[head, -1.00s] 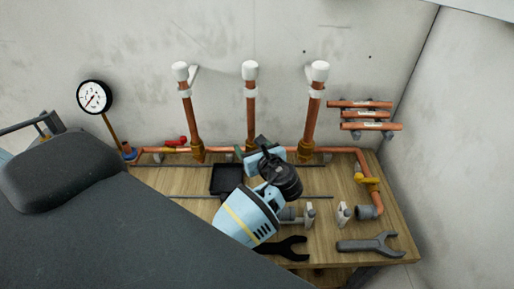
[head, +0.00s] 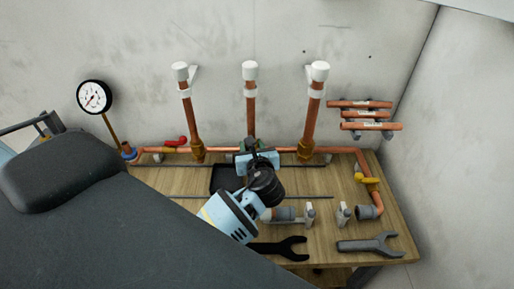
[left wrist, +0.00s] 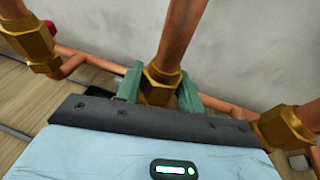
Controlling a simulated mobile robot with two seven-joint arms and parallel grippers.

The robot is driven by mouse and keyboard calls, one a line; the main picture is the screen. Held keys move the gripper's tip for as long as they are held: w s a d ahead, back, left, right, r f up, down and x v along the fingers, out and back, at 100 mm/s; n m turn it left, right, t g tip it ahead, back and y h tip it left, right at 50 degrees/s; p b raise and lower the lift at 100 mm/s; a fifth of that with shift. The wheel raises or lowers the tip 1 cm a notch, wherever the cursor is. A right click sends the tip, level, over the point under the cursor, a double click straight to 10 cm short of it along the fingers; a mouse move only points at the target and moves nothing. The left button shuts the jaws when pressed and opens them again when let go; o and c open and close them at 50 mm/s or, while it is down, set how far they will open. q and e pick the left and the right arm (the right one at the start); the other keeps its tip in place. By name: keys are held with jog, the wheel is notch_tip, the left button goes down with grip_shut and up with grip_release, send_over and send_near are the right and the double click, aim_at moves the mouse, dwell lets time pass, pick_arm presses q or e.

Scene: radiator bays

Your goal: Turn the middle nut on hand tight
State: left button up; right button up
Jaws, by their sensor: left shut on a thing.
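The middle nut (left wrist: 160,86) is a brass hex nut at the foot of the middle copper riser (head: 251,108). My left gripper (left wrist: 160,92) has its green fingers on both sides of this nut in the left wrist view, shut on it. In the head view my left gripper (head: 250,148) stands at the foot of the middle riser and its wrist hides most of the nut. The left nut (head: 197,150) and right nut (head: 305,149) sit at the feet of the outer risers. My right gripper is not in view.
A red-handled valve (head: 176,142) and a gauge (head: 95,97) are at the left. A yellow-handled valve (head: 369,180) is at the right. Black (head: 281,247) and grey (head: 368,244) wrenches lie on the wooden bench (head: 325,232). A black tray (head: 219,178) is partly hidden.

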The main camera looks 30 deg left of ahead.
pick_arm(q)
jog(key=shift+m+t+h, duration=1.1)
jog(key=shift+m+h, duration=0.4)
jog(key=shift+h, duration=0.1)
jog(key=shift+a+m+t+h, duration=0.15)
jog(key=shift+m+t+h, duration=0.25)
jog(key=shift+m+h, duration=0.4)
jog(key=shift+m+t+h, duration=0.3)
jog(key=shift+m+h, duration=0.3)
jog(key=shift+h, duration=0.4)
jog(key=o, duration=0.9)
jog(key=shift+s, duration=0.15)
